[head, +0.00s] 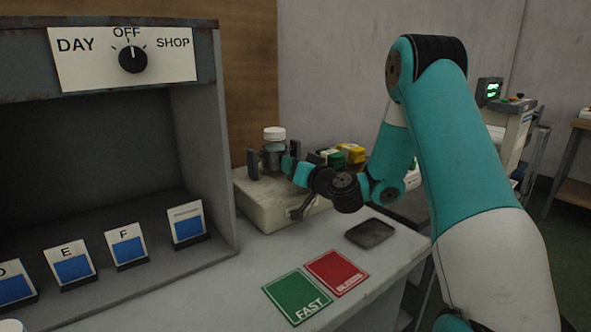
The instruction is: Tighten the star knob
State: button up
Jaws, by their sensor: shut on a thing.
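My gripper (287,165) is in the head view, at the right side of a jar with a white lid (274,134). The jar stands upright on a pale block-shaped fixture (268,211), beside a dark upright post (253,165). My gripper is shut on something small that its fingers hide. From its place beside the jar this appears to be the star knob, but I cannot make out the knob's shape or whether it has turned.
Yellow and green boxes (352,152) stand behind my wrist. A dark tray (370,233), a red card (336,272) and a green FAST card (297,297) lie on the counter. A grey booth (205,150) with a dial (133,60) stands at left.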

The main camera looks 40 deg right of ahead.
dwell(0.3)
jog(key=o, duration=0.9)
jog(key=shift+o, duration=0.2)
jog(key=shift+s+f, duration=0.1)
jog(key=shift+s, duration=0.2)
jog(key=s+b, duration=1.7)
jog(key=shift+d, duration=0.35)
